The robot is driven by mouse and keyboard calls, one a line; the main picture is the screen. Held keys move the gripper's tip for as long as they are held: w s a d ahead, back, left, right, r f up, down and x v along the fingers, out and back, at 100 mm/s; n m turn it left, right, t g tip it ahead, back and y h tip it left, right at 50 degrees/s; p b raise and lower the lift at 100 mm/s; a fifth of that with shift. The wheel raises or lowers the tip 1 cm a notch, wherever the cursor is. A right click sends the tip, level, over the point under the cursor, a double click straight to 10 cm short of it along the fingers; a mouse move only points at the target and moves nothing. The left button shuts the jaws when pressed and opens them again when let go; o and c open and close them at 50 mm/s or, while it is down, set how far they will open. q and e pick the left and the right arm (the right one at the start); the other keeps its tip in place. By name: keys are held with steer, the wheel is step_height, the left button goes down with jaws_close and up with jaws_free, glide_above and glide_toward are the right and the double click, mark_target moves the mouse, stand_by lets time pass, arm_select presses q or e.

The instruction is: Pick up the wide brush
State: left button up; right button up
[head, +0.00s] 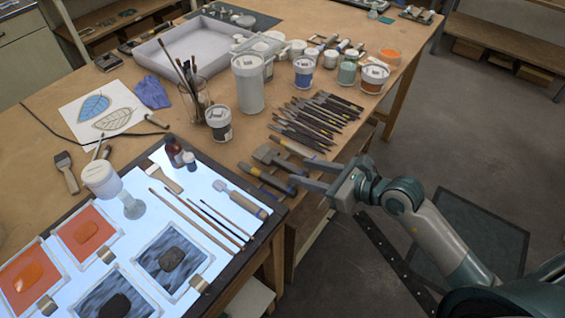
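My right gripper (303,172) is at the right edge of the table, with its two fingers apart and pointing left. Nothing shows between the fingertips. Close to them lie a dark, broad-headed tool (268,156) and a slim tool with a blue band (265,180). A wide flat brush with a dark head and pale handle (66,172) lies far left of the gripper, on the wooden table. Another short, broad, pale brush (165,179) lies on the lit panel. I cannot tell which one the task names. My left gripper is not in view.
The lit panel (143,216) holds orange and grey glass squares, thin brushes and a glass goblet (131,206). Behind are a cup of brushes (193,92), a tall white container (248,85), paint jars and a row of dark tools (318,118).

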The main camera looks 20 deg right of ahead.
mark_target(291, 166)
steer(key=shift+w+a, duration=0.15)
steer(key=shift+w, duration=0.15)
steer(key=p+x, duration=0.2)
steer(key=x, duration=0.1)
steer(key=shift+w, duration=0.4)
steer(key=shift+w+a+f+p, duration=0.2)
steer(key=shift+w+f+p, duration=0.05)
steer(key=shift+p, duration=0.05)
steer(key=shift+c, duration=0.3)
jaws_close()
